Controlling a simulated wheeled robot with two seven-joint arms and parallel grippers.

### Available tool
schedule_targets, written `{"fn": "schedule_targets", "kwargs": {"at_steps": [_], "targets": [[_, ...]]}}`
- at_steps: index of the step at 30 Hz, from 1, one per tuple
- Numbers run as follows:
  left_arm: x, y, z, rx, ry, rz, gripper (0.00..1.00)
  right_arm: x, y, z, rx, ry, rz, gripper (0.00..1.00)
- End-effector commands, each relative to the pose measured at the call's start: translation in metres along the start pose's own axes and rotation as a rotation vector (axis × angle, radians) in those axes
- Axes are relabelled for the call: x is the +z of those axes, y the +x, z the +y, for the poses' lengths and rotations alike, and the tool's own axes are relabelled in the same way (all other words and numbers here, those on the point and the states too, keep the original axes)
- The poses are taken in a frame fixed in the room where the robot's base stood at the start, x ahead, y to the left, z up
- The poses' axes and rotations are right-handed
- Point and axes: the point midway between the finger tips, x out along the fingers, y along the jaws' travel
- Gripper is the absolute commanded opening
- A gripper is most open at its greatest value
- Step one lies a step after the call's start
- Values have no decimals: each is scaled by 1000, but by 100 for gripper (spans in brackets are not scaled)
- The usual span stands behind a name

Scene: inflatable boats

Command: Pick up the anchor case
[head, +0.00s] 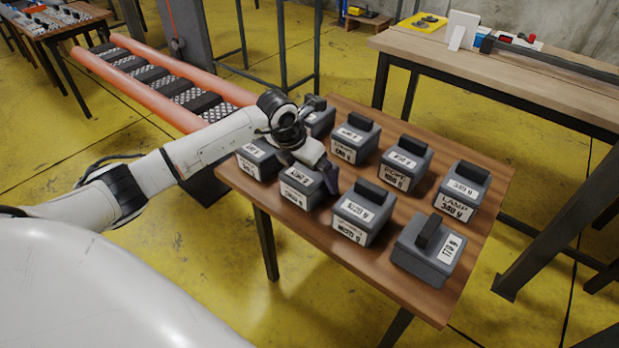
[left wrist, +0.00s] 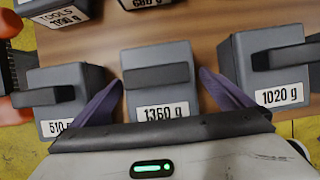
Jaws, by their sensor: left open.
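Several grey cases with dark handles and white labels stand on a brown table. I cannot make out the word anchor on any label. My left gripper (head: 315,172) is open above the front row. In the left wrist view its purple fingers (left wrist: 160,77) are on either side of a case marked 1360 g (left wrist: 158,58), which shows in the head view (head: 298,190) partly behind the gripper. I cannot tell whether the fingers touch it. A 510 g case (left wrist: 62,98) is to its left and a 1020 g case (left wrist: 262,65) to its right. My right gripper is not in view.
Gaps between cases are narrow. A wooden bench (head: 480,75) stands behind. A red inflatable boat (head: 150,85) lies at the back left.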

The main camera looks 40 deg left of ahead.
Motion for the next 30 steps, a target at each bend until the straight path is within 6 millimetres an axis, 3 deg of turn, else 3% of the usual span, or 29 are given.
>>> {"fn": "schedule_targets", "kwargs": {"at_steps": [3, 18, 26, 30], "targets": [[0, 0, 0, 0, 0, 0, 98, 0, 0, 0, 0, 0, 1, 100], [0, -1, 0, 0, -1, 0, 16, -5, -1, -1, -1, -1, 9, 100], [6, -6, 1, 0, -1, -13, 15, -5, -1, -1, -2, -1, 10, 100], [11, -18, 2, 2, -1, -16, 15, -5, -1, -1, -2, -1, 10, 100]]}}
